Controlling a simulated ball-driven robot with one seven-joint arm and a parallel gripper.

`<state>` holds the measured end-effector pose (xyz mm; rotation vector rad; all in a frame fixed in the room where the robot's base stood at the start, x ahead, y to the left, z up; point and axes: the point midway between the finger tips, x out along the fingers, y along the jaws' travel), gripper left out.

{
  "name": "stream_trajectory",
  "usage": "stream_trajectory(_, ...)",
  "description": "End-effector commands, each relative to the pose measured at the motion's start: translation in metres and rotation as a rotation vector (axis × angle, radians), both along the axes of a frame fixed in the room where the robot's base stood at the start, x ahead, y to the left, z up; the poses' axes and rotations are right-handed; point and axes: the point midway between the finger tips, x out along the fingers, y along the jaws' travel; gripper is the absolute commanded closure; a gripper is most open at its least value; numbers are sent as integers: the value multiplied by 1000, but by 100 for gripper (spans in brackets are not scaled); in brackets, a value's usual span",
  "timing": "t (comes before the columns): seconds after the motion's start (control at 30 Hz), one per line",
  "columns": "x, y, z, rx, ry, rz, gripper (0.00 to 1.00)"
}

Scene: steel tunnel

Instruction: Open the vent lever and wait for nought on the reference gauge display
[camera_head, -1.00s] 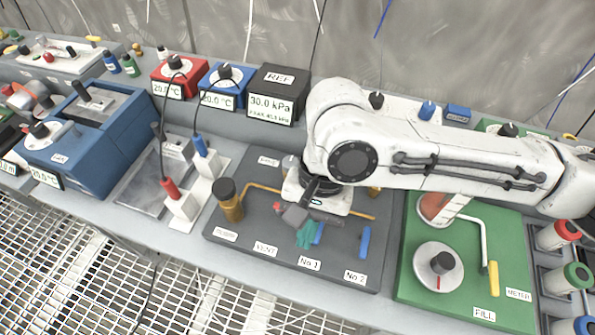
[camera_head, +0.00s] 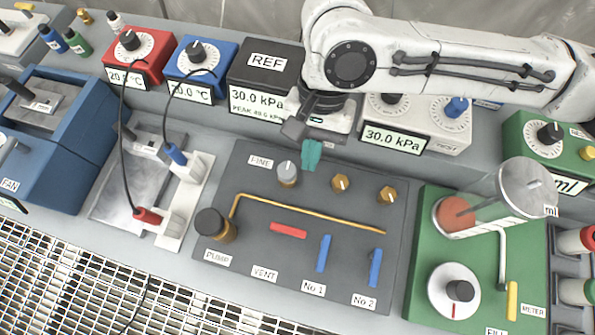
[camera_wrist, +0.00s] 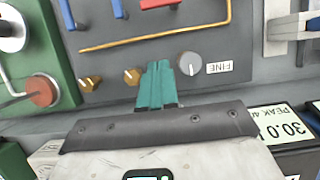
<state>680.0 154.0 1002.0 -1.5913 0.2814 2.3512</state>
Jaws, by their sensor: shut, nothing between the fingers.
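The red vent lever (camera_head: 288,230) lies on the dark panel (camera_head: 230,277) above the VENT label, roughly in line with the brass pipe. Its edge also shows at the top of the wrist view (camera_wrist: 160,4). The black REF gauge (camera_head: 264,62) stands at the back; its display (camera_head: 257,101) reads 30.0 kPa, with a smaller peak line below that is hard to read. My gripper (camera_head: 312,155), with teal fingers, is shut and empty. It is above the panel's back edge, apart from the lever, beside the FINE knob (camera_head: 287,174). The fingers also show in the wrist view (camera_wrist: 158,85).
Two blue levers, No 1 (camera_head: 323,253) and No 2 (camera_head: 375,267), stand across the pipe's direction. A white gauge (camera_head: 395,139) behind also reads 30.0 kPa. A green unit (camera_head: 425,255) flanks the right.

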Motion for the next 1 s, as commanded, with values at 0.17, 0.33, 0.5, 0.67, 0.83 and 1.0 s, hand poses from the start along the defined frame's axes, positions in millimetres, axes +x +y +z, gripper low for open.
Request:
stream_trajectory(0.17,0,0,0,0,0,0,100)
stream_trajectory(0.33,-3,1,-8,-1,3,1,100)
stream_trajectory(0.5,-13,4,-32,-1,3,1,100)
stream_trajectory(0.67,-24,9,-61,-1,3,1,100)
stream_trajectory(0.83,-35,13,-91,-1,2,-1,100)
stream_trajectory(1.0,-58,21,-91,0,1,4,100)
